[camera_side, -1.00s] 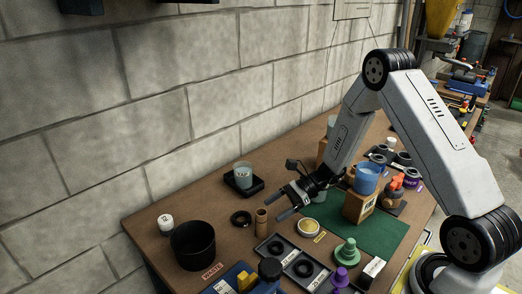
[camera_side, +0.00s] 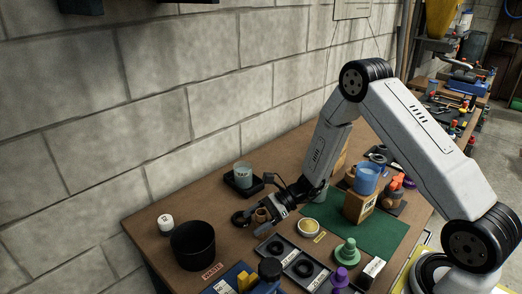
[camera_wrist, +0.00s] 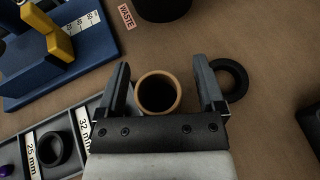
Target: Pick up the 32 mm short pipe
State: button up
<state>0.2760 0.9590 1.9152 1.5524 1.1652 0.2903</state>
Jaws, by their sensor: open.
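A short tan-orange pipe (camera_wrist: 140,91) stands upright on the bench, its open end facing the wrist camera. It also shows in the side view (camera_side: 261,214), partly hidden by my gripper. My gripper (camera_wrist: 161,82) is open, with one finger on each side of the pipe. In the wrist view a gap shows on both sides, smaller on the left. In the side view my gripper (camera_side: 258,218) is low over the bench at the pipe. I cannot tell whether either finger touches it.
A black ring (camera_wrist: 241,79) lies just beyond the right finger. A black waste bin (camera_side: 194,246) stands left of the pipe. A cup (camera_side: 242,175) stands on a black base behind.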

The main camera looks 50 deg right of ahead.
jog(key=shift+a, duration=0.1)
dwell(0.4)
grip_shut()
jog(key=shift+r, duration=0.1)
jog(key=shift+r, duration=0.8)
jog(key=s+d+r, duration=0.1)
jog(key=s+r, duration=1)
jog(key=s, duration=0.3)
jog(key=shift+d, duration=0.1)
dwell(0.7)
